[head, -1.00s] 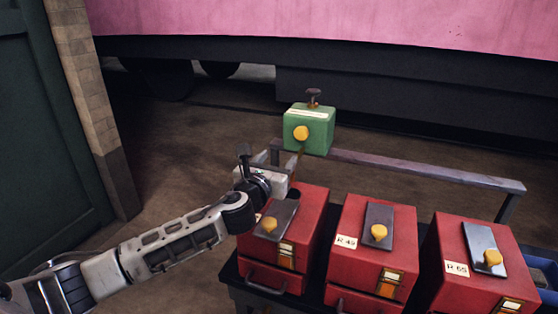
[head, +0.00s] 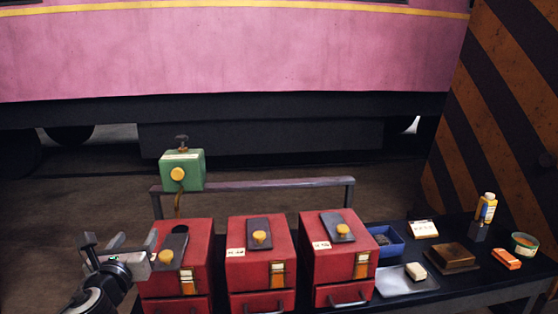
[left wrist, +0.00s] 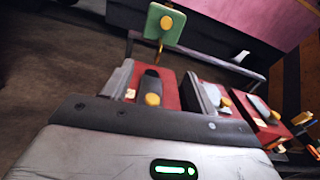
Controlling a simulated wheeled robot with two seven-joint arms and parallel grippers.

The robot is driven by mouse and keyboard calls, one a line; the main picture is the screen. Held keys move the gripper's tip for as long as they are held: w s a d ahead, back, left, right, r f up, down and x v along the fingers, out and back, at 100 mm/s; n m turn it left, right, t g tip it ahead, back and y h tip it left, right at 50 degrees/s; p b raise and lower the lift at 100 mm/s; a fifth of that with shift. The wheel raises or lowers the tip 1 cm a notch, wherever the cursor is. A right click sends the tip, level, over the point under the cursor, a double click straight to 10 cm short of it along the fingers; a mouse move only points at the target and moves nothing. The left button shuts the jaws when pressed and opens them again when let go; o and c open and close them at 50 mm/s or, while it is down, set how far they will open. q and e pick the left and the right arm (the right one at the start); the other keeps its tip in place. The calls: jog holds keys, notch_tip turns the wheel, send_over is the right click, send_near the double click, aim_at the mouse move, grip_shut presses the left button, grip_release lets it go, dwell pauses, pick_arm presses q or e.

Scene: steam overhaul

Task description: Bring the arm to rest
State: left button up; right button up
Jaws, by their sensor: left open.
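My left gripper (head: 120,246) is in the lower left of the head view, beside the leftmost red box (head: 197,250). Its jaws are apart and I see nothing between them. In the picture its nearer finger overlaps the box's left edge; I cannot tell whether they touch. My right gripper is in neither view.
Two more red boxes (head: 261,262) (head: 338,250) stand on the dark bench (head: 450,284). A green box (head: 182,170) sits above the grey rail (head: 270,185). Floor left of the boxes is clear.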

pick_arm(q)
jog(key=s+d+f+n+g+h, duration=0.2)
jog(key=s+d+f+n, duration=0.35)
jog(key=f, duration=0.25)
jog(key=s+d+f+n+g+h, duration=0.15)
jog(key=s+d+f+n, duration=0.25)
jog(key=f+n, duration=0.4)
jog(key=s+d+f+n+g, duration=0.2)
jog(key=s+f+n, duration=0.3)
jog(key=s+n, duration=0.3)
jog(key=s+d+f+n+g+h, duration=0.1)
jog(key=s+d+f+n+g, duration=0.1)
jog(key=s+f+n, duration=0.3)
jog(key=s+d+n, duration=0.1)
jog(key=s+n, duration=0.3)
jog(key=s, duration=0.1)
jog(key=shift+s+d, duration=0.35)
jog(key=shift+d, duration=0.05)
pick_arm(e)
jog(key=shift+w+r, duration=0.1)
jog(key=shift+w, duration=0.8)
pick_arm(q)
jog(key=shift+f+n+h, duration=0.15)
jog(key=shift+n+h, duration=0.1)
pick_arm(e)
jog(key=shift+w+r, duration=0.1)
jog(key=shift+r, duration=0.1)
